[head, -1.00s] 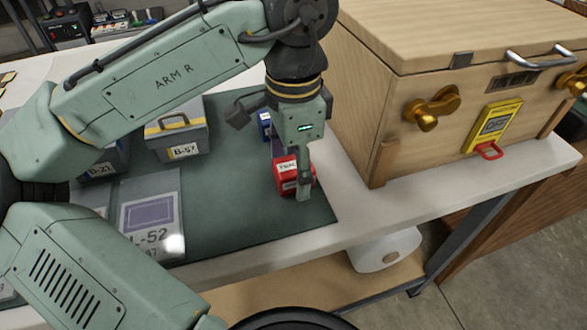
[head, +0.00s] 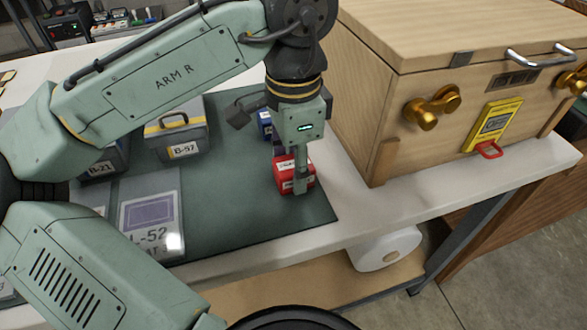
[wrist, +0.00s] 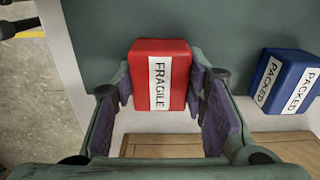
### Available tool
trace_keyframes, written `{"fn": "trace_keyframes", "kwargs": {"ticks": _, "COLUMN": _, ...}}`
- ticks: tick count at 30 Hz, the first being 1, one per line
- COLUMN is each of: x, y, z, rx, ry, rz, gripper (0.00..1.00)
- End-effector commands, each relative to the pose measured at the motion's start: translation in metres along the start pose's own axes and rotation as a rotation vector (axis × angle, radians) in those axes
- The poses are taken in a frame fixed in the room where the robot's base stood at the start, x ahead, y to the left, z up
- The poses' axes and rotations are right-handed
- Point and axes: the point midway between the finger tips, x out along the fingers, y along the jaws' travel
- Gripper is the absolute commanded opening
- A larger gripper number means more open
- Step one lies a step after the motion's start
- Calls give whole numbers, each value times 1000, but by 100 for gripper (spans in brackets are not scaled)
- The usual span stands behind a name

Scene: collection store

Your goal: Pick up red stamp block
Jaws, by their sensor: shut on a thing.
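The red stamp block (head: 285,178) stands on the dark green mat (head: 240,212) near the mat's right front corner. In the wrist view the red block (wrist: 175,60) has a white label reading FRAGILE and sits between my fingers. My gripper (head: 294,185) points down over the block and is shut on it, with a finger on either side (wrist: 165,95). One finger hides part of the block in the head view. I cannot see any gap between the block and the mat.
A blue block (wrist: 290,82) labelled PACKED stands close by, partly hidden behind my gripper in the head view. A wooden crate (head: 355,115) with brass knobs stands to the right. A grey case (head: 176,128) marked B-57 and a sleeve (head: 150,238) marked L-52 lie left.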

Motion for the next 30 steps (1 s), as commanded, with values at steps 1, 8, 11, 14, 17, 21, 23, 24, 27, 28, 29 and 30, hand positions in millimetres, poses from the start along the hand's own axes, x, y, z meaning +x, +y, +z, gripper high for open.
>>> {"fn": "trace_keyframes", "kwargs": {"ticks": 1, "x": 0, "y": 0, "z": 0, "rx": 0, "ry": 0, "rz": 0, "gripper": 10}}
{"fn": "trace_keyframes", "kwargs": {"ticks": 8, "x": -2, "y": 0, "z": 0, "rx": 0, "ry": 1, "rz": -1, "gripper": 10}}
{"fn": "trace_keyframes", "kwargs": {"ticks": 11, "x": -10, "y": -1, "z": -1, "rx": -1, "ry": 2, "rz": -2, "gripper": 10}}
{"fn": "trace_keyframes", "kwargs": {"ticks": 14, "x": -27, "y": 0, "z": -1, "rx": 0, "ry": 3, "rz": -2, "gripper": 10}}
{"fn": "trace_keyframes", "kwargs": {"ticks": 17, "x": -48, "y": -1, "z": -1, "rx": 0, "ry": 2, "rz": -2, "gripper": 10}}
{"fn": "trace_keyframes", "kwargs": {"ticks": 21, "x": -76, "y": 0, "z": 0, "rx": -3, "ry": -1, "rz": -3, "gripper": 10}}
{"fn": "trace_keyframes", "kwargs": {"ticks": 23, "x": -85, "y": 0, "z": 0, "rx": -3, "ry": -2, "rz": -3, "gripper": 10}}
{"fn": "trace_keyframes", "kwargs": {"ticks": 24, "x": -90, "y": -1, "z": 0, "rx": -3, "ry": -1, "rz": -3, "gripper": 10}}
{"fn": "trace_keyframes", "kwargs": {"ticks": 27, "x": -98, "y": 0, "z": 0, "rx": -2, "ry": 0, "rz": -1, "gripper": 10}}
{"fn": "trace_keyframes", "kwargs": {"ticks": 28, "x": -99, "y": 0, "z": 0, "rx": -2, "ry": 0, "rz": 0, "gripper": 10}}
{"fn": "trace_keyframes", "kwargs": {"ticks": 29, "x": -100, "y": 0, "z": 0, "rx": -1, "ry": 0, "rz": 0, "gripper": 10}}
{"fn": "trace_keyframes", "kwargs": {"ticks": 30, "x": -100, "y": 0, "z": 0, "rx": 0, "ry": 0, "rz": 0, "gripper": 10}}
